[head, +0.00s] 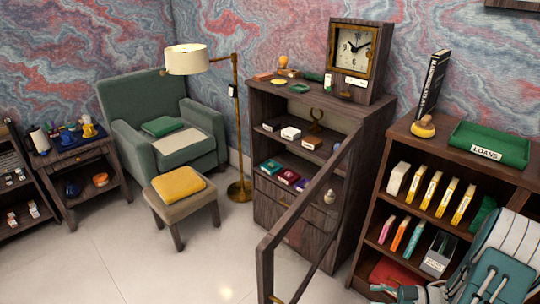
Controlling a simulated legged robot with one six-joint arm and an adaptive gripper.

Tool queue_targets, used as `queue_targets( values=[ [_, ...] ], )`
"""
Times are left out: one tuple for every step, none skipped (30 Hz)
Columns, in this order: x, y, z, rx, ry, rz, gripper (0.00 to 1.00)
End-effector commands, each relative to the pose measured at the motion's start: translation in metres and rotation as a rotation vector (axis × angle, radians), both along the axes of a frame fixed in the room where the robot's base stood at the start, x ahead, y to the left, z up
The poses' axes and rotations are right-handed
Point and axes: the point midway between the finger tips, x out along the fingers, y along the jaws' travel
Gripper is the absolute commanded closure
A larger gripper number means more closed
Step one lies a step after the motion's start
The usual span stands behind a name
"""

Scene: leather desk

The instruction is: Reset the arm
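My teal and white arm (492,268) is at the lower right corner, in front of the right-hand bookcase, and is partly cut off by the picture edge. What looks like the tip of my gripper (383,290) is low at the bottom edge, beside the bookcase's lowest shelf. It is small and partly out of frame, so I cannot tell whether its fingers are open or shut. I see nothing clearly held in it.
A glass-door cabinet (268,212) stands in the middle with its door (300,205) swung open toward me. The bookcase (395,150) holds books and a green tray (490,143). A green armchair (135,95) and stool (200,208) stand left. Floor (120,265) at lower left is clear.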

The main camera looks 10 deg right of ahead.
Motion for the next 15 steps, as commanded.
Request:
queue_targets(
  values=[
    [0.010,-0.001,0.004,-0.036,-0.007,-0.017,0.49],
    [0.016,-0.003,0.006,-0.058,-0.009,-0.031,0.49],
    [0.024,-0.005,0.009,-0.090,-0.014,-0.050,0.49],
    [0.031,-0.007,0.011,-0.113,-0.018,-0.066,0.49],
    [0.038,-0.008,0.014,-0.141,-0.021,-0.083,0.49],
    [0.047,-0.009,0.019,-0.179,-0.026,-0.107,0.49],
    [0.055,-0.010,0.023,-0.208,-0.030,-0.127,0.49],
    [0.064,-0.011,0.028,-0.242,-0.036,-0.151,0.49],
    [0.077,-0.012,0.036,-0.290,-0.044,-0.185,0.49],
    [0.086,-0.012,0.043,-0.328,-0.051,-0.216,0.49],
    [0.097,-0.012,0.051,-0.369,-0.057,-0.248,0.49],
    [0.110,-0.012,0.062,-0.423,-0.066,-0.293,0.49],
    [0.119,-0.013,0.071,-0.460,-0.070,-0.330,0.49],
    [0.128,-0.013,0.080,-0.494,-0.076,-0.366,0.49],
    [0.138,-0.012,0.093,-0.540,-0.081,-0.415,0.49]
  ],
)
